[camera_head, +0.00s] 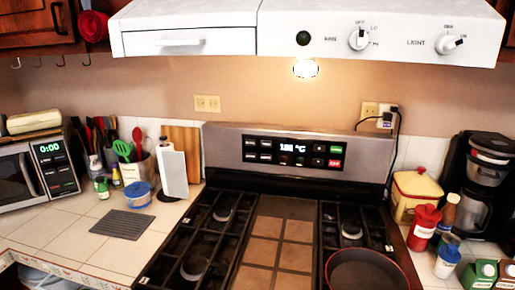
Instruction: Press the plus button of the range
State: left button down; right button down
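The range (224,150) stands in the middle of the camera_head view against the back wall, with its steel back panel upright. A black control panel (293,153) sits in the middle of that panel. Its lit display (293,147) shows a number, which looks like 180 °C. Grey buttons are on the left, small dark buttons lie to the right of and below the display, and a green button (337,149) sits above a red button (335,163) at the right. The button labels are too small to read, so I cannot tell which is plus. Neither of my grippers is in view.
A dark pan (365,272) sits on the right front burner. A white range hood (310,28) overhangs the range. A paper towel roll (174,172) stands left, and a yellow canister (413,197) and red bottle (423,228) stand right. The space before the control panel is clear.

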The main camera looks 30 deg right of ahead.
aim_at(317, 147)
jog(key=z, duration=1.35)
